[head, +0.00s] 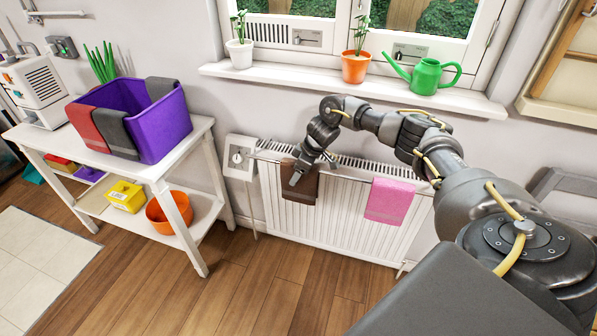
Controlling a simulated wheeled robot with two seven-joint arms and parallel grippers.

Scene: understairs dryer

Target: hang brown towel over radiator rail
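The brown towel (308,190) hangs over the rail (345,179) on the front of the white radiator (335,222), near its left end. Its front part drapes down in front of the radiator. My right gripper (294,181) reaches in from the right and is at the towel's upper left, its fingertips in front of the cloth. The fingers and wrist cover part of the towel. Whether they grip the cloth or only lie against it cannot be told. My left gripper is not in view.
A pink towel (390,201) hangs further right on the rail. A purple bin (163,126) with red and dark grey cloths over its edges stands on a white table (150,170) at left. Plants and a green watering can (425,76) stand on the windowsill (300,78) above.

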